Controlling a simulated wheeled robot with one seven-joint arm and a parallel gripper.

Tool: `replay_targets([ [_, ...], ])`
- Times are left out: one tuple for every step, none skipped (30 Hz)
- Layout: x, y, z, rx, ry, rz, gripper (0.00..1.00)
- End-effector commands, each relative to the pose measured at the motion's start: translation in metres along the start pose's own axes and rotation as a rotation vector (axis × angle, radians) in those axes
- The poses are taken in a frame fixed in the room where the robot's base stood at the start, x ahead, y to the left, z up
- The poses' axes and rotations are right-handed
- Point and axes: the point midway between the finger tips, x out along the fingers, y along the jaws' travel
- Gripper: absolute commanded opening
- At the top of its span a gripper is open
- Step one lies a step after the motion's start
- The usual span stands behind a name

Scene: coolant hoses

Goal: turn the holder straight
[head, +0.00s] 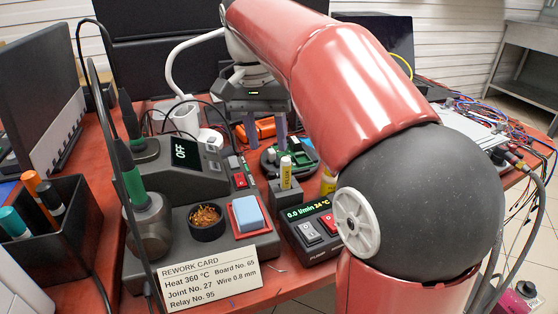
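A dark round-edged holder (272,161) with a green circuit board (301,155) on it sits on the red table behind a small grey stand. It appears turned at an angle to the table. I cannot tell whether a fingertip touches the holder.
A flux bottle (286,172) and a pump box (310,229) stand in front of the holder. An orange object (262,128) lies behind. Loose cables lie right.

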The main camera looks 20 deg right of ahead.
Motion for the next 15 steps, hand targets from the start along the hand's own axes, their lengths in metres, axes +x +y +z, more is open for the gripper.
replay_targets([
  [0.010, 0.001, 0.000, 0.001, -0.001, 0.001, 0.40],
  [0.015, 0.001, 0.001, 0.000, -0.001, 0.002, 0.40],
  [0.022, 0.001, 0.000, 0.000, -0.001, 0.003, 0.40],
  [0.027, 0.001, 0.000, 0.000, -0.001, 0.003, 0.40],
  [0.032, 0.001, 0.000, 0.000, -0.001, 0.003, 0.40],
  [0.038, 0.001, 0.000, 0.000, 0.000, 0.002, 0.40],
  [0.043, 0.001, 0.001, 0.000, 0.000, 0.003, 0.40],
  [0.047, 0.001, 0.000, 0.000, 0.001, 0.002, 0.40],
  [0.052, 0.001, 0.000, 0.000, 0.000, 0.003, 0.40],
  [0.055, 0.001, 0.000, -0.001, 0.001, 0.003, 0.40],
  [0.058, 0.001, 0.000, -0.001, 0.002, 0.002, 0.40],
  [0.061, 0.001, 0.000, -0.001, 0.002, 0.002, 0.40],
  [0.063, 0.001, 0.000, -0.001, 0.001, 0.002, 0.40],
  [0.064, 0.001, 0.000, -0.001, 0.002, 0.002, 0.40],
  [0.066, 0.001, 0.000, -0.001, 0.002, 0.002, 0.40],
])
